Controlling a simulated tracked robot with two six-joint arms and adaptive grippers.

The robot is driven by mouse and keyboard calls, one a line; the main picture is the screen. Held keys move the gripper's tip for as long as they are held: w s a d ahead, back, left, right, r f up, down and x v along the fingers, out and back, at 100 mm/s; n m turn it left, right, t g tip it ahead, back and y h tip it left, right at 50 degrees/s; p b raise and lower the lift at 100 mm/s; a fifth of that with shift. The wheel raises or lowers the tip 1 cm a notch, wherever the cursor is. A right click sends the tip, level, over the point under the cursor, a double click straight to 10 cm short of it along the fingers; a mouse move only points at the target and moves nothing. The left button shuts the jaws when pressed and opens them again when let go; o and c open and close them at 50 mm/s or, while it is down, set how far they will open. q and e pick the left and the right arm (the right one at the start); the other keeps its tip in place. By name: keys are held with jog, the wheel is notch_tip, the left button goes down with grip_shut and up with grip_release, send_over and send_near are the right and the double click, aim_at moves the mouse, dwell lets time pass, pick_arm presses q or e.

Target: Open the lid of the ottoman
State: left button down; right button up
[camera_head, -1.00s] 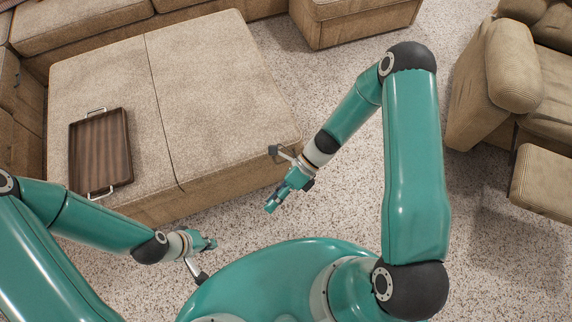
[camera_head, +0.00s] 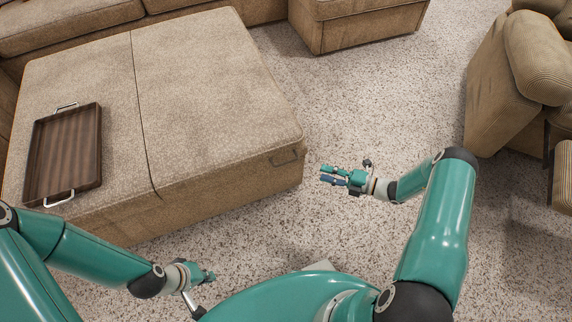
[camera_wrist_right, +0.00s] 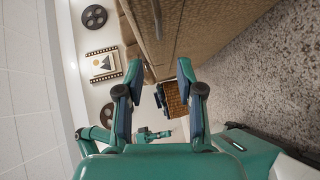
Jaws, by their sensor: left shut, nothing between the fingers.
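The beige ottoman (camera_head: 215,95) fills the left of the head view. A seam splits its flat, closed top into two halves. A small dark handle (camera_head: 285,157) sits on its side near the front right corner. My right gripper (camera_head: 322,173) is open and empty, a short way right of that corner and apart from it, pointing left. In the right wrist view its fingers (camera_wrist_right: 160,68) are spread, with a beige upholstered side (camera_wrist_right: 205,30) above them. My left gripper (camera_head: 213,277) is shut and empty over the carpet in front of the ottoman.
A dark wooden tray (camera_head: 64,155) with metal handles lies on the ottoman's left half. A sofa (camera_head: 60,25) runs behind, with another seat block (camera_head: 360,25) at the back. An armchair (camera_head: 515,75) stands at right. Speckled carpet (camera_head: 390,100) lies open between them.

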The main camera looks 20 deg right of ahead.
aim_at(286, 162)
jog(key=b+x, duration=0.1)
jog(key=x, duration=1.4)
jog(key=shift+b, duration=0.35)
jog(key=shift+s, duration=0.1)
grip_shut()
